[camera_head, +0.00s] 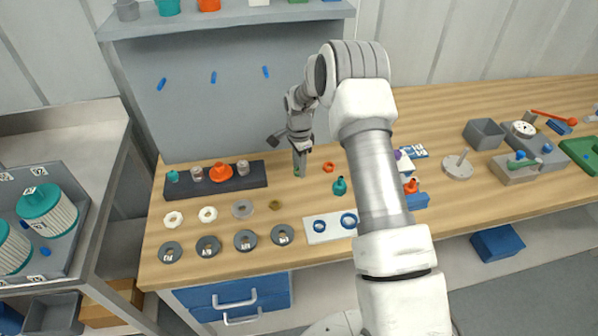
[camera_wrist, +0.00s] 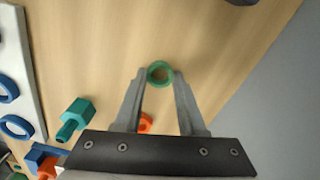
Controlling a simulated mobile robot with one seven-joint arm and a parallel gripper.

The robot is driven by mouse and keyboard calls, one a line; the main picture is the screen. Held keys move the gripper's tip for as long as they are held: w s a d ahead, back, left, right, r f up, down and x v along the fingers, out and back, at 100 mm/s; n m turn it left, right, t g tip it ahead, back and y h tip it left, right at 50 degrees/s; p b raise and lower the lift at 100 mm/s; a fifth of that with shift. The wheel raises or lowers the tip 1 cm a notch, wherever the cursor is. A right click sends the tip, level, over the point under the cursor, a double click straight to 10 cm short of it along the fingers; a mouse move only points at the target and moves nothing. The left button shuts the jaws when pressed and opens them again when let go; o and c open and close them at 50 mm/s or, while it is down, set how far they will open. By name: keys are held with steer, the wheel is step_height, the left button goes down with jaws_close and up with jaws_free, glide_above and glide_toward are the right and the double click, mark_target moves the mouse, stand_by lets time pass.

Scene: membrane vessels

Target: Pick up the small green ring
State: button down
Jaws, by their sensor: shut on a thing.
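The small green ring (camera_wrist: 160,74) sits between the fingertips of my gripper (camera_wrist: 159,77) in the wrist view. Both fingers touch its sides and are shut on it. In the head view my gripper (camera_head: 299,168) points down over the wooden table, in front of the grey back panel. A bit of the green ring (camera_head: 297,173) shows at the fingertips there. I cannot tell how high the ring is above the table.
A dark tray (camera_head: 258,180) with fittings lies to the left. A white plate (camera_head: 318,238) with blue rings lies in front.

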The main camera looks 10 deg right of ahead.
steer(key=shift+r, duration=0.6)
step_height(320, 180, up, 3)
steer(key=shift+r+b, duration=0.1)
steer(key=shift+b, duration=0.25)
steer(key=s+d+r+p, duration=0.1)
steer(key=d+r, duration=0.9)
steer(key=d, duration=0.1)
steer(key=shift+s+d+r+p, duration=0.3)
steer(key=shift+d+p, duration=0.05)
steer(key=shift+p, duration=0.05)
